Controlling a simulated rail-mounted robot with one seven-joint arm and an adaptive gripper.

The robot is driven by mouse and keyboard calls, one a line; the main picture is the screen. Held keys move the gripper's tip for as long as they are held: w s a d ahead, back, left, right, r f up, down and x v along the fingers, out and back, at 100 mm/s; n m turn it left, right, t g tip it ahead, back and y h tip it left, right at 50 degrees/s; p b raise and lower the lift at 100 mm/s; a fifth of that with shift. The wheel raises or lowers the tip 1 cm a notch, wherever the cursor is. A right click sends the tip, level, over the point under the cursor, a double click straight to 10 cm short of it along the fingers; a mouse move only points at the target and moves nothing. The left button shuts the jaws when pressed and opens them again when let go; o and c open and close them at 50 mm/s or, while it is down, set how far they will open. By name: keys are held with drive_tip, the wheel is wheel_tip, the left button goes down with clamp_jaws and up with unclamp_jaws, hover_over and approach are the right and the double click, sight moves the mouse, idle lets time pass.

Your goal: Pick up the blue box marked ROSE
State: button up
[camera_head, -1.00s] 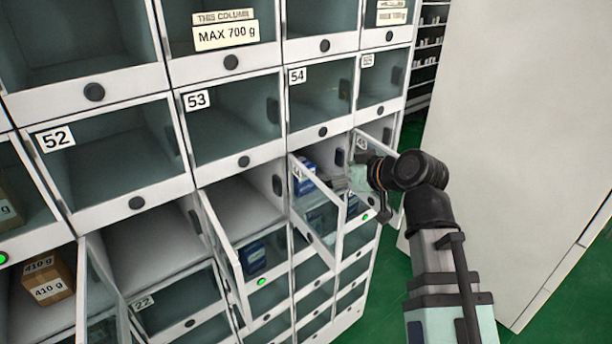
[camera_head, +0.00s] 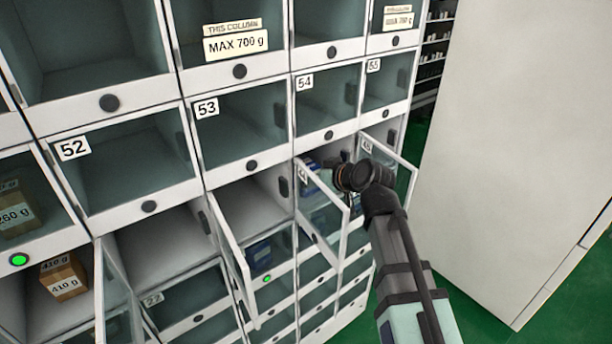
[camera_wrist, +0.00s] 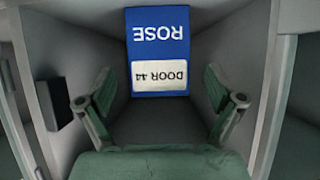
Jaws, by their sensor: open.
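The blue box (camera_wrist: 158,48) marked ROSE stands in a locker compartment in the wrist view. It reads upside down there, with a white label DOOR 44 below the name. My gripper (camera_wrist: 160,95) is open, its two green fingers spread at either side below the box, apart from it and holding nothing. In the head view my arm's end reaches the opened compartment at right centre and hides the gripper. A blue patch (camera_head: 309,178) shows inside that compartment, partly hidden by the arm and the door.
The open glass door (camera_head: 322,215) of that compartment stands left of my arm. Another open door (camera_head: 390,160) is to its right. A further open door (camera_head: 230,245) and a brown box marked 410 g (camera_head: 63,277) are farther left. The compartment walls are close around my fingers.

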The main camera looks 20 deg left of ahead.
drive_tip(key=shift+p+x, duration=0.7)
drive_tip(key=shift+x, duration=1.35)
drive_tip(key=c, duration=1.3)
